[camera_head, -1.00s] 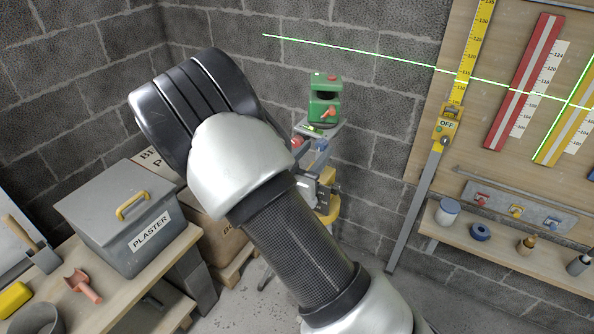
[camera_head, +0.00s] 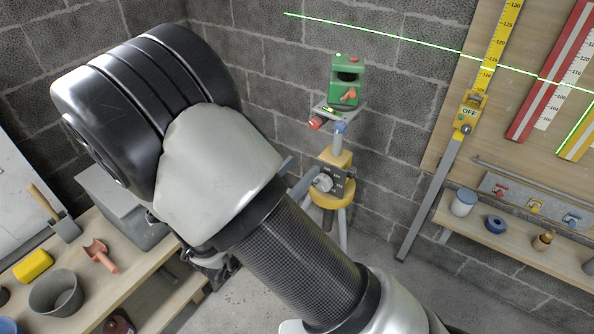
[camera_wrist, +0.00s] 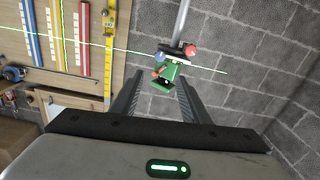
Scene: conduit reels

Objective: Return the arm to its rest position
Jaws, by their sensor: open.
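My gripper (camera_wrist: 159,90) shows in the wrist view with its two dark fingers spread apart and nothing between them. A green laser level (camera_wrist: 166,76) appears beyond the fingertips in that view, upside down and apart from them. In the head view my arm is bent across the left and middle, and it hides most of the gripper. The laser level (camera_head: 346,80) stands on a yellow-headed tripod (camera_head: 336,185) right of my arm, by the block wall.
A bench (camera_head: 148,262) at left holds a grey plaster box (camera_head: 112,212), a bucket (camera_head: 56,293), a scoop (camera_head: 99,254) and a yellow block (camera_head: 33,265). At right are a measuring staff (camera_head: 432,190), a wall board (camera_head: 530,110) and a shelf (camera_head: 510,238). Floor shows between.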

